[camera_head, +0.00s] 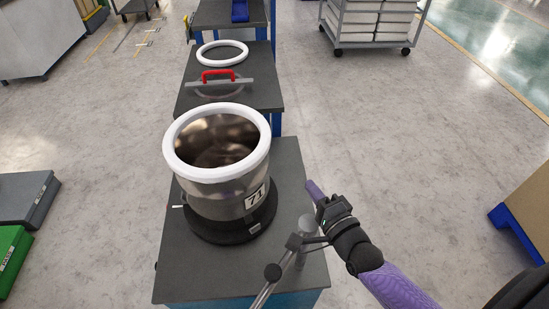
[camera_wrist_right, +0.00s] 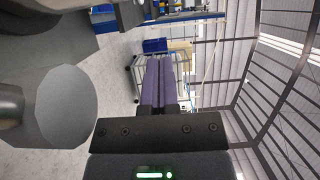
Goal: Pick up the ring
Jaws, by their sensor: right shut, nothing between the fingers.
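A white ring (camera_head: 215,176) lies on the rim of a shiny metal pot (camera_head: 222,207) marked 71, on the near dark table. A second white ring (camera_head: 222,64) lies flat on the farther dark table. I cannot tell which ring is meant. My right gripper (camera_head: 314,190) is beside the near table's right edge, to the right of the pot and apart from both rings. Its purple fingers (camera_wrist_right: 160,75) are together and empty in the right wrist view. My left gripper is not in view.
A bar with a red handle (camera_head: 219,75) lies on the farther table (camera_head: 264,92), between pot and far ring. A grey metal rod piece (camera_head: 292,245) stands at the near table's (camera_head: 210,282) right side. A loaded cart (camera_head: 372,24) stands at the back right.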

